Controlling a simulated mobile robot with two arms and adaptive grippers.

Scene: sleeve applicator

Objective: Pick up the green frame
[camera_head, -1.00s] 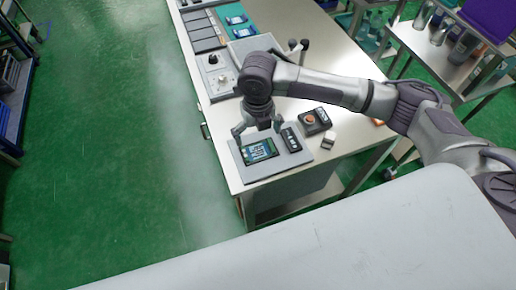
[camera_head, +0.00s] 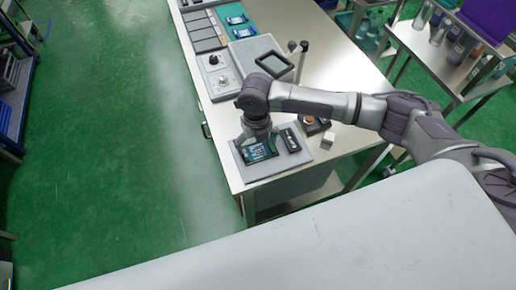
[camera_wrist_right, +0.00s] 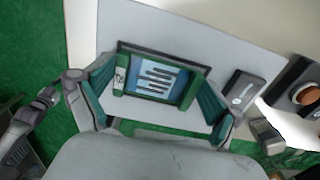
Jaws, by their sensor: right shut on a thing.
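The green frame (camera_head: 262,153) lies on a grey plate (camera_head: 292,163) near the front corner of the table. It carries a blue panel with white markings. My right gripper (camera_head: 257,146) reaches down over it and is shut on it. In the right wrist view, the green frame (camera_wrist_right: 158,80) sits between the two fingers of my right gripper (camera_wrist_right: 157,88), one at each side. It appears to be still at the plate; any gap beneath cannot be seen. My left gripper is not in view.
A small black unit (camera_head: 290,139) lies close right of the frame. An orange-topped button box (camera_head: 312,125) and white block (camera_head: 328,139) stand further right. A knob panel (camera_head: 217,78), a grey stand with a black-rimmed top (camera_head: 262,56) and levers (camera_head: 300,52) are behind.

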